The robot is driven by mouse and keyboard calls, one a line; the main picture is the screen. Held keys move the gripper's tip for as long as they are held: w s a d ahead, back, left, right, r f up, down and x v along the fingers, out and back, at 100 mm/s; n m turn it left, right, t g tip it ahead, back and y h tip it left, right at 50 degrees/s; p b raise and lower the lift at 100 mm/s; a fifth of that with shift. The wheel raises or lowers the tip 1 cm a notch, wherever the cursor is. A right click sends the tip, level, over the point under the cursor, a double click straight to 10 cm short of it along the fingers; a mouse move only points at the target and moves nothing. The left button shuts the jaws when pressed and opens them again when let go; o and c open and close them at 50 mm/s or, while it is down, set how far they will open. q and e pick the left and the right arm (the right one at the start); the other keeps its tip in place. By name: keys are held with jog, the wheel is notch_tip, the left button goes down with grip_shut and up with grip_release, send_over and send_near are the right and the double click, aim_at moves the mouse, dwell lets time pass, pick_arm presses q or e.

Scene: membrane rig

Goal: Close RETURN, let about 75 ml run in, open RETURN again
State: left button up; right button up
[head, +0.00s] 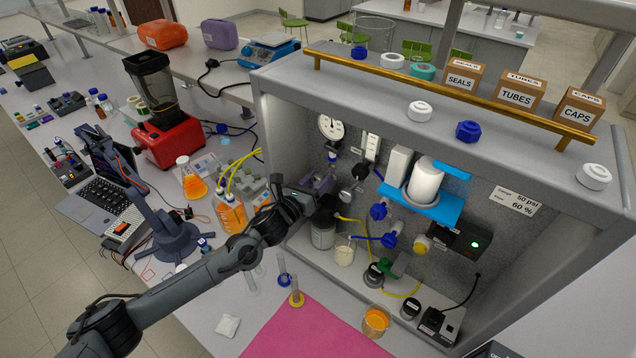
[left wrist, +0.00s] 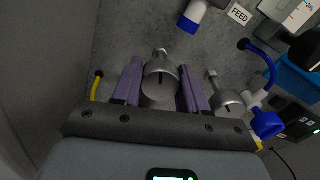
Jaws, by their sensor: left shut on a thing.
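My left gripper (head: 318,183) reaches into the rig cabinet from the left. In the left wrist view its purple fingers (left wrist: 160,92) are closed on both sides of a round grey knob (left wrist: 160,80) with a dark pointer line. No label for this knob shows, so I cannot read whether it is RETURN. A second grey knob (left wrist: 228,101) sits to its right, clear of the fingers. The FEED label (left wrist: 240,14) is at the upper right, beside a blue-and-white fitting (left wrist: 190,15). My right gripper is not in view.
Inside the cabinet are a pressure gauge (head: 331,127), a white cylinder on a blue bracket (head: 425,203), blue valves and yellow tubing. A beaker (head: 344,252) and a grey jar (head: 322,232) stand below. A pink mat (head: 305,335) and orange-filled cup (head: 375,321) are in front.

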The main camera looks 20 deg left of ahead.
pick_arm(q)
jog(key=n, duration=0.4)
jog(key=shift+f+n+b, duration=0.1)
jog(key=shift+n+b, duration=0.3)
jog(key=n, duration=0.3)
jog(key=shift+n, duration=0.3)
jog(key=n, duration=0.4)
jog(key=shift+n, duration=0.3)
jog(key=n, duration=0.3)
jog(key=shift+d+r+n, duration=0.1)
jog(key=shift+r+n, duration=0.1)
jog(key=shift+n, duration=0.1)
jog(key=n+p, duration=0.1)
jog(key=n, duration=0.3)
jog(key=shift+n+p, duration=0.3)
jog(key=n+p, duration=0.1)
jog(key=n, duration=0.2)
jog(key=shift+r+n, duration=0.1)
jog(key=shift+n, duration=0.2)
jog(key=n+p, duration=0.1)
jog(key=n, duration=0.3)
jog(key=shift+n+p, duration=0.5)
jog(key=shift+n, duration=0.7)
